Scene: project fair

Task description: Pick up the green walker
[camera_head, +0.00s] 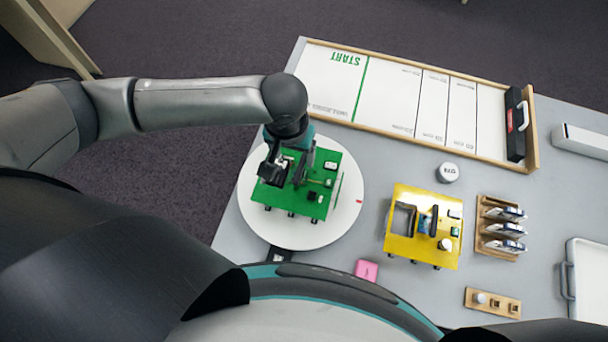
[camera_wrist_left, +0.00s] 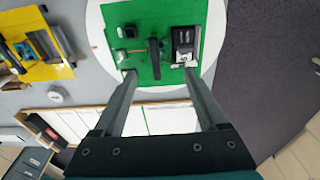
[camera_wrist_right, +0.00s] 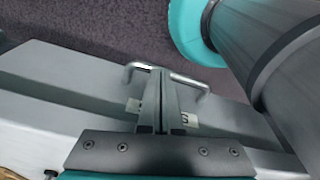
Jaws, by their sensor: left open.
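The green walker (camera_head: 290,203) is a flat green board with small black, grey and white parts and dark feet along its near edge. It rests on a round white disc (camera_head: 347,208) at the left of the table. My left gripper (camera_head: 288,170) is over the board, partly hiding it. In the left wrist view the gripper (camera_wrist_left: 159,74) is open, with its fingers either side of a black upright piece (camera_wrist_left: 154,52) on the green walker (camera_wrist_left: 137,15). I cannot tell the exact height gap. My right gripper (camera_wrist_right: 160,100) has its fingers together, in front of a metal bar handle (camera_wrist_right: 190,80).
A yellow board (camera_head: 395,240) with parts stands right of the disc. A wooden-edged START track (camera_head: 390,95) lies behind. A pink block (camera_head: 367,270), a round white piece (camera_head: 448,172), a card rack (camera_head: 484,228) and a white tray (camera_head: 590,285) are also on the table.

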